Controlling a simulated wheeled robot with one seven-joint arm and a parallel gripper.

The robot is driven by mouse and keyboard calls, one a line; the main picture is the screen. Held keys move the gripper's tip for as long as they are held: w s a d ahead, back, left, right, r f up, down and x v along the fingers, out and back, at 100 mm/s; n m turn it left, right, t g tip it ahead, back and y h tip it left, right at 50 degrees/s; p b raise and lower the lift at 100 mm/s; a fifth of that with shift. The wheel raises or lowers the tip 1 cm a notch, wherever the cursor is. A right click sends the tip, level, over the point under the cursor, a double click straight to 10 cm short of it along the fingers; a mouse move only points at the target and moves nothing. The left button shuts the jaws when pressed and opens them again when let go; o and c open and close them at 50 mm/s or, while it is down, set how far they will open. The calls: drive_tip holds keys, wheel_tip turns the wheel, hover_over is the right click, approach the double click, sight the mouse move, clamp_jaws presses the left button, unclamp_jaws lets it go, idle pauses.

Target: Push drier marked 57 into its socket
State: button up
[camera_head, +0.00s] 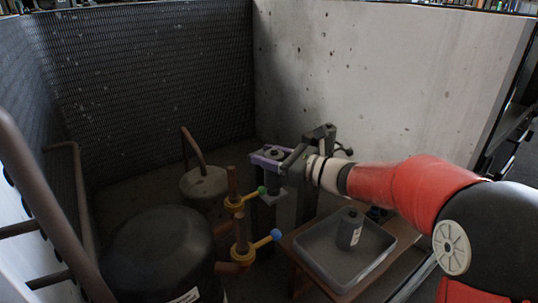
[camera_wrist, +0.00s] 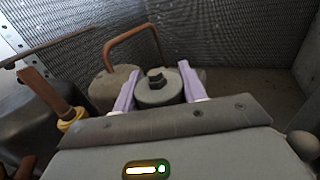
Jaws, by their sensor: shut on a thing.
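My gripper (camera_head: 268,158) has purple fingers, which also show in the wrist view (camera_wrist: 158,80). It is shut on a grey cylindrical drier (camera_wrist: 155,95) with a dark hexagonal knob on top. The drier's round top also shows between the fingers in the head view (camera_head: 274,153). It looks upright, and no number is readable on it. Its lower part is mostly hidden. A dark post with a grey piece (camera_head: 274,195) stands under the gripper. I cannot tell whether this is the socket or whether the drier touches it.
Copper pipes with yellow collars, a green-ended valve (camera_head: 238,203) and a blue-ended valve (camera_head: 262,243) stand close left. A grey tray (camera_head: 322,272) holds another grey canister (camera_head: 349,229). A black tank (camera_head: 160,250), a pale vessel (camera_head: 204,184) and walls surround the space.

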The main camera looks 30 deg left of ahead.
drive_tip(key=shift+s+d+f, duration=0.1)
drive_tip(key=shift+f, duration=1)
idle(0.4)
drive_tip(key=o, duration=1.3)
drive_tip(key=shift+r, duration=0.1)
drive_tip(key=shift+c, duration=1.1)
drive_tip(key=shift+o, duration=0.2)
drive_tip(key=shift+d, duration=0.1)
drive_tip(key=shift+r, duration=1.15)
drive_tip(key=shift+c, duration=0.4)
drive_tip(key=o, duration=0.4)
drive_tip(key=shift+w+r, duration=0.2)
drive_tip(key=shift+r, duration=0.1)
drive_tip(key=shift+o, duration=0.2)
drive_tip(key=shift+s+a+r+p, duration=0.1)
drive_tip(key=shift+r+p, duration=0.2)
drive_tip(key=shift+r, duration=0.85)
drive_tip(key=shift+s+a+r+p, duration=0.1)
drive_tip(key=shift+r+p, duration=0.2)
drive_tip(key=shift+r, duration=0.85)
drive_tip(key=shift+w, duration=0.1)
